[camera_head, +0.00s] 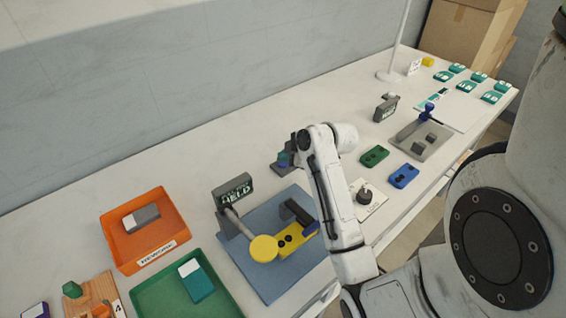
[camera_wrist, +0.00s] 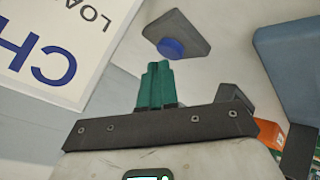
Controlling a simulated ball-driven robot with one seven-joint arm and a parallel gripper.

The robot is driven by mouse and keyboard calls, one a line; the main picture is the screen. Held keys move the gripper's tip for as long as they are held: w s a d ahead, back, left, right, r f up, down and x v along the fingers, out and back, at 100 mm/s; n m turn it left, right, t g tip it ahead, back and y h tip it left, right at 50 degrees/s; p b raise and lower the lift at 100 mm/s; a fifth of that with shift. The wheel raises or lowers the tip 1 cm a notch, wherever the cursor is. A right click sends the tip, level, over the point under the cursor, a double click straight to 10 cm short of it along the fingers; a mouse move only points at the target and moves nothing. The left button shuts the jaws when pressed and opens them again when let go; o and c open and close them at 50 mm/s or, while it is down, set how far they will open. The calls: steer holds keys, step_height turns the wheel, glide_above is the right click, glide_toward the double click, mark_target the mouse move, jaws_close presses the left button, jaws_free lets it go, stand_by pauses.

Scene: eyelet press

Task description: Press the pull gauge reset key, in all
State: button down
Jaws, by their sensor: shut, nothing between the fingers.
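A dark grey wedge-shaped housing (camera_wrist: 188,30) with a round blue key (camera_wrist: 170,47) on its face sits on the white bench in the wrist view. No readable label shows on it, so I cannot tell for sure that it is the pull gauge reset key. My gripper (camera_wrist: 156,64) has its teal fingers shut together and empty. Their tips point at the blue key, with a small gap in the picture; contact cannot be told. In the head view my gripper (camera_head: 291,159) is small and partly hidden beside my arm, close to this housing (camera_head: 279,169).
An orange tray (camera_head: 118,256) and a green tray (camera_head: 152,307) lie left. A second display (camera_head: 385,107) stands right. A sign (camera_wrist: 50,45) shows in the wrist view.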

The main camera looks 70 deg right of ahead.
mark_target(286, 165)
steer(key=shift+s+a+f+b, duration=0.15)
steer(key=shift+f+b, duration=0.2)
steer(key=shift+f, duration=0.55)
stand_by(0.5)
steer(key=shift+r, duration=0.15)
steer(key=shift+s+d+r+p, duration=0.1)
steer(key=shift+d+r+p, duration=0.05)
steer(key=shift+r+p, duration=0.3)
steer(key=shift+s+d+r+p, duration=0.1)
steer(key=shift+r+p, duration=0.35)
steer(key=shift+w, duration=0.1)
steer(key=shift+r, duration=0.1)
steer(key=shift+w+r, duration=0.1)
steer(key=shift+r, duration=0.1)
step_height(286, 165, up, 5)
steer(key=p, duration=0.4)
steer(key=shift+a+f+p, duration=0.1)
steer(key=shift+p, duration=0.2)
steer(key=shift+f, duration=0.1)
